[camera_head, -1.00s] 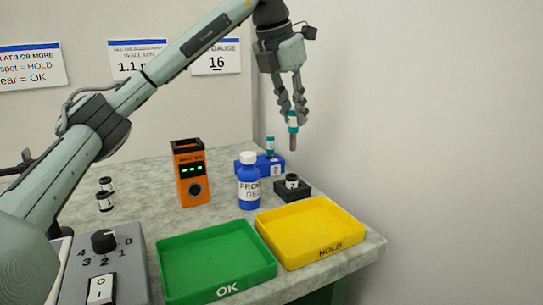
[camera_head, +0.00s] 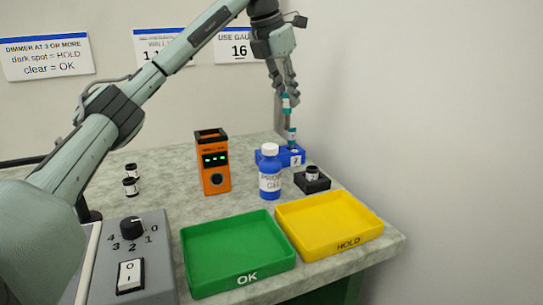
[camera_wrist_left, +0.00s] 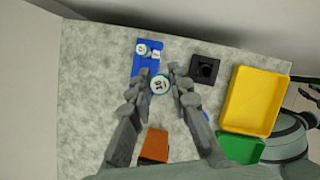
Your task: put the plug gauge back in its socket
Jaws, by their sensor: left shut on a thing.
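My left gripper (camera_head: 287,92) is shut on a plug gauge (camera_head: 286,102) with a teal handle and a grey pin pointing down. The gauge hangs roughly upright above the blue socket block (camera_head: 296,158). A second teal-handled gauge (camera_head: 291,134) stands in the block, partly in line behind the held pin. In the left wrist view, the held gauge (camera_wrist_left: 160,85) shows a numbered round top between the fingers. There the blue block (camera_wrist_left: 137,70) lies beyond it, with the second gauge (camera_wrist_left: 142,49) and a white label. The empty socket is hidden.
A blue bottle (camera_head: 270,180) stands just in front of the block. A black holder with a small part (camera_head: 312,181) is to its right. An orange device (camera_head: 213,165) is left. Green (camera_head: 238,255) and yellow (camera_head: 330,225) trays are nearer. A wall is close behind.

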